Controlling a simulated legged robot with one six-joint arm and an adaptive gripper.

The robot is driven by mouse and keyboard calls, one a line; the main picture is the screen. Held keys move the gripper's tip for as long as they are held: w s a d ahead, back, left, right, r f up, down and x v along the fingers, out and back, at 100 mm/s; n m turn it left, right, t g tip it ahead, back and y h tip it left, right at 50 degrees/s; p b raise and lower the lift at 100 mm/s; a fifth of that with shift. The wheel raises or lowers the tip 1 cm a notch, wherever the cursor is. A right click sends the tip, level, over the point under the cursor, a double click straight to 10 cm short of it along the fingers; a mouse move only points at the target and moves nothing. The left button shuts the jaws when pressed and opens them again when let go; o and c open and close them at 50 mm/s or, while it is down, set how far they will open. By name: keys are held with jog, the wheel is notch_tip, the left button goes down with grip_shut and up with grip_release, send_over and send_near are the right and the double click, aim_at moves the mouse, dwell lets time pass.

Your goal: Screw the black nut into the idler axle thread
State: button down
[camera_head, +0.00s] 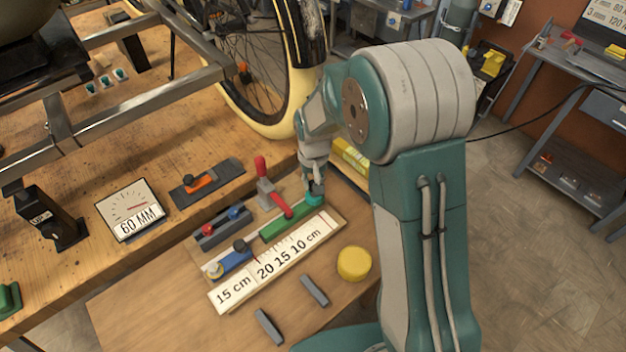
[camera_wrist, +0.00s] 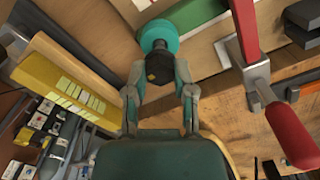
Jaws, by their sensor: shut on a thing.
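My gripper (camera_head: 314,190) reaches down to the far right end of the measuring board. In the wrist view its two fingers (camera_wrist: 160,72) are closed around a black nut (camera_wrist: 159,64) with a small yellow mark. A teal round piece (camera_wrist: 160,36) lies just beyond the nut, against or very near it. The same teal piece shows under the gripper in the head view (camera_head: 315,200). A green block (camera_head: 285,224) is beside it. I cannot make out the idler axle thread, and whether the nut touches it is hidden.
A red-handled clamp (camera_head: 267,183) stands close left of my gripper. A yellow block (camera_wrist: 50,85) lies on the other side. The board (camera_head: 275,262) carries length labels and blue pieces. A yellow round piece (camera_head: 354,264) and grey bars lie on the front table. A wheel (camera_head: 245,75) rises behind.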

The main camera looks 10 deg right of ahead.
jog(key=shift+f, duration=1.2)
jog(key=shift+c, duration=1.9)
grip_release()
notch_tip(320, 180, up, 12)
jog(key=shift+a, duration=0.1)
